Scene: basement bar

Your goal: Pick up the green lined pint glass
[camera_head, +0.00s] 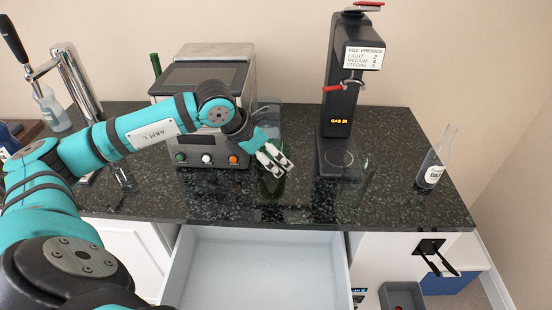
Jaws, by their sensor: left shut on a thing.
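A clear glass (269,115), faint against the dark counter, shows just behind my left gripper. I take it to be the pint glass; its green lines are hard to make out. My left gripper (275,162) reaches over the counter in front of the grey machine. Its pale fingers are close together, shut on the glass, and they and the wrist hide part of it. My right gripper is not in view.
The grey machine (205,75) stands behind my left arm. A black fizz dispenser (341,110) stands right of the gripper, and a clear bottle (437,160) is at the counter's right. An open, empty drawer (255,265) juts out below the dark counter (310,205).

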